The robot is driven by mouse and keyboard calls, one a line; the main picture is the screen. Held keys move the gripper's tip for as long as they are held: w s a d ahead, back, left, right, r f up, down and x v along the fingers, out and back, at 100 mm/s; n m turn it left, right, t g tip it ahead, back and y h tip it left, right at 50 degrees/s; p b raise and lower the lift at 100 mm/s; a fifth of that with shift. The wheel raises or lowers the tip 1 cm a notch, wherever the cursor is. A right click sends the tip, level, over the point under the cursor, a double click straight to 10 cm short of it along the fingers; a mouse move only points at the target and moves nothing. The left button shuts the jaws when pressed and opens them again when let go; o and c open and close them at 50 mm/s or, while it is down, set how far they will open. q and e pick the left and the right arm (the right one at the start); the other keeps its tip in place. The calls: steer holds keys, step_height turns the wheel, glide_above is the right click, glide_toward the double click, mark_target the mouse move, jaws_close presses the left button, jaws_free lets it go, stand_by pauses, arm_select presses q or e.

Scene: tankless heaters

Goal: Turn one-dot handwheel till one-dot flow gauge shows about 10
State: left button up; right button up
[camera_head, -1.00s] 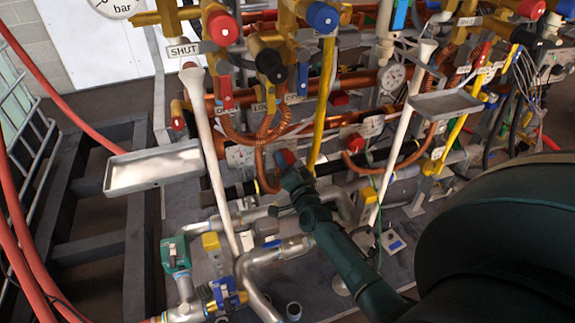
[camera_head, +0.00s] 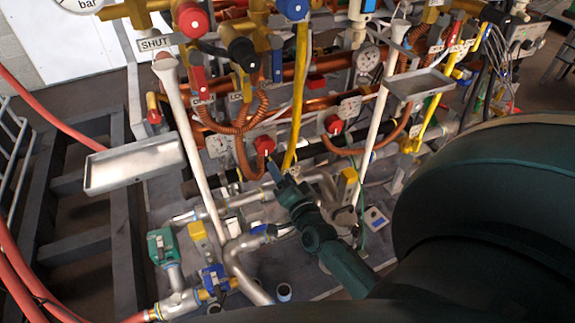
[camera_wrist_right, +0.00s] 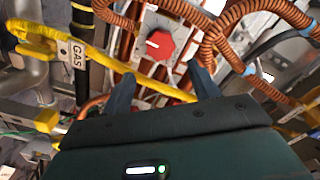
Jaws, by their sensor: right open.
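A red handwheel (camera_head: 264,145) with a white mark sits on a light plate low on the pipework in the head view. It also shows in the right wrist view (camera_wrist_right: 160,44), ahead of the fingers. I cannot make out its dots. My right gripper (camera_head: 273,174) is just below and right of it, apart from it. My left gripper is out of view.
A second red handwheel (camera_head: 333,124) is close on the right. Yellow pipe (camera_wrist_right: 150,88) and coiled copper lines (camera_wrist_right: 205,30) run near the fingers. A grey tray (camera_head: 134,165) and white slanted pole stand left. A larger "bar" gauge (camera_head: 80,4) is cut off at top left.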

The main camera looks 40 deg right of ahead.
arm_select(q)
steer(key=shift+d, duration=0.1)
arm_select(e)
steer(key=shift+v, duration=1.6)
steer(key=s+a+r+n+g+y, duration=0.2)
steer(key=s+a+n+y, duration=0.2)
steer(key=s+a+n, duration=0.35)
steer(key=s+a+r+n+g+y, duration=0.2)
steer(key=s+a+n+y, duration=0.3)
steer(key=a+n, duration=0.45)
arm_select(q)
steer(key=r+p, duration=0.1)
steer(key=p, duration=0.3)
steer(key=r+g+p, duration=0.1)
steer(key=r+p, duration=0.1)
steer(key=p, duration=0.3)
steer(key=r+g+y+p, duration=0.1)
steer(key=p, duration=0.4)
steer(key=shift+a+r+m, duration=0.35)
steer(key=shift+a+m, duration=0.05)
arm_select(e)
steer(key=r+g, duration=0.2)
steer(key=r, duration=0.1)
steer(key=s+r+h, duration=0.1)
steer(key=shift+s+a+r+g, duration=0.1)
steer(key=shift+a+r+g, duration=0.3)
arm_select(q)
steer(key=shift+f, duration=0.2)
arm_select(e)
steer(key=shift+f, duration=0.15)
